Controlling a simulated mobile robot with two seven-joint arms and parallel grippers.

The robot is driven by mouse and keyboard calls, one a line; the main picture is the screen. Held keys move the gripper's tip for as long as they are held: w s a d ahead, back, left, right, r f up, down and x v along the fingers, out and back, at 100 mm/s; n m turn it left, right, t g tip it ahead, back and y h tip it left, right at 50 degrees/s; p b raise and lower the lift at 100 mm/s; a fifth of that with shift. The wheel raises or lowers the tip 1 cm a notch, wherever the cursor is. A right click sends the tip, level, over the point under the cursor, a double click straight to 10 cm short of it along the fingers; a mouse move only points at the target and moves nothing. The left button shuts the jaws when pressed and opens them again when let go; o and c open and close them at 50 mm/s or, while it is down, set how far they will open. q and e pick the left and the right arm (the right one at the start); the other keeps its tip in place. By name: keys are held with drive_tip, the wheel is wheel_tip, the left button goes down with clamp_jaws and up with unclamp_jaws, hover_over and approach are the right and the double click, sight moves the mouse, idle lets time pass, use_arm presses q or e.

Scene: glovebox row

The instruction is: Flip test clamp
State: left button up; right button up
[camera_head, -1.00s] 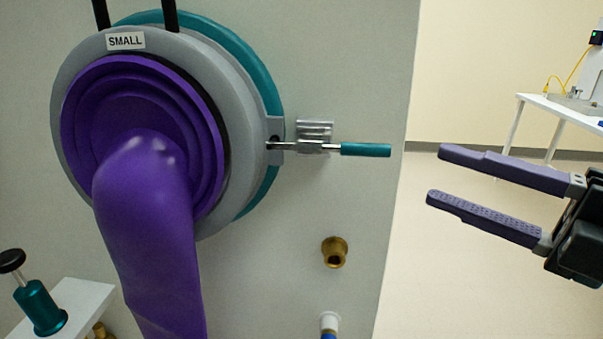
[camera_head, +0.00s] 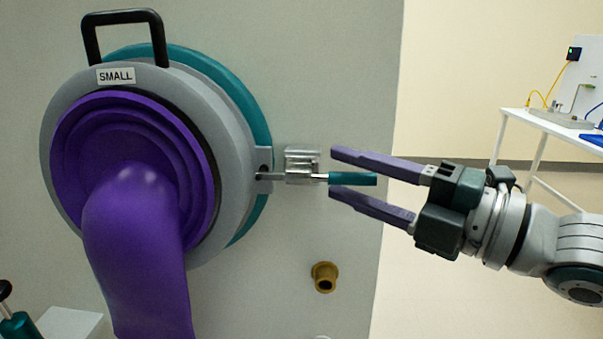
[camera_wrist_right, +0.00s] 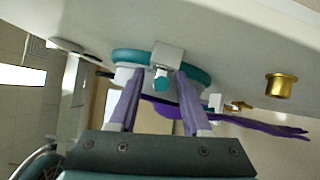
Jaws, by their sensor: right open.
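The test clamp (camera_head: 303,166) is a metal toggle on the wall panel beside the round port cover. Its teal handle (camera_head: 352,179) points right in the head view, and its rod reaches left to a lug on the grey ring (camera_head: 230,150). My right gripper (camera_head: 331,172) is open, with its purple fingers above and below the handle in the head view. In the right wrist view the teal handle end (camera_wrist_right: 161,84) shows between the two fingers (camera_wrist_right: 155,90). I see no grip on it.
A purple glove (camera_head: 145,250) hangs from the port marked SMALL. A black loop handle (camera_head: 125,20) stands above it. A brass fitting (camera_head: 324,277) sticks out below the clamp. A white table (camera_head: 560,125) stands far right.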

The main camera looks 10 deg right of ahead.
clamp_jaws()
idle(1.4)
